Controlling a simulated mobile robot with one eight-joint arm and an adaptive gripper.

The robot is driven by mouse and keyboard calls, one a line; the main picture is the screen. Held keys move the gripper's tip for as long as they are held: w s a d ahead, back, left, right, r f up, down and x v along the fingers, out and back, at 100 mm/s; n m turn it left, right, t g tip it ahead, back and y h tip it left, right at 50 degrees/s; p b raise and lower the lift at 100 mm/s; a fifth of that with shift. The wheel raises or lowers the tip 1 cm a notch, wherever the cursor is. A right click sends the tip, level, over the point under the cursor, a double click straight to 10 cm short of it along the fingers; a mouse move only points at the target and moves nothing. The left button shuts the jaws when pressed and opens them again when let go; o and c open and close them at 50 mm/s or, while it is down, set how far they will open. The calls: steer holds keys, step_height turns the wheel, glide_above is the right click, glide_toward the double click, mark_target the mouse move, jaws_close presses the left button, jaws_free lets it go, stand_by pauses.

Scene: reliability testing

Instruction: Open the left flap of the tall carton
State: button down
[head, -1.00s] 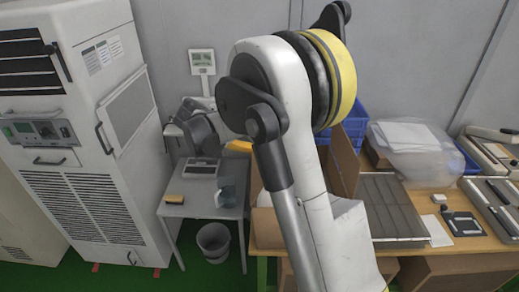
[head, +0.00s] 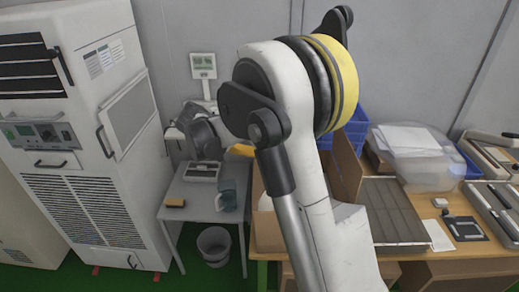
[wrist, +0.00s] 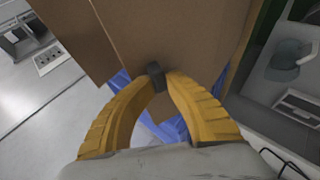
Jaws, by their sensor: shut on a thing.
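The tall carton is brown cardboard and stands on the wooden table, mostly hidden behind my arm in the head view. A raised panel of the carton (head: 346,168) shows to the right of my arm, and a strip of it shows to the left. In the wrist view a cardboard panel (wrist: 165,32) fills the top middle. My gripper (wrist: 155,75) has yellow fingers whose dark tips meet at the panel's lower edge and are shut on it. I cannot tell from this view which flap it is. In the head view the gripper is largely hidden.
A blue crate (head: 356,128) stands behind the carton; blue also shows below the panel in the wrist view (wrist: 172,128). A grey ribbed tray (head: 395,212) lies right of the carton. A small table (head: 200,205) with a scale stands left, beside a tall white cabinet (head: 115,165).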

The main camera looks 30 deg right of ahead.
steer(key=shift+a+f, duration=0.1)
steer(key=c, duration=1.5)
jaws_free()
steer(key=shift+c, duration=0.2)
steer(key=shift+o, duration=0.7)
steer(key=shift+w, duration=0.15)
steer(key=v, duration=1.2)
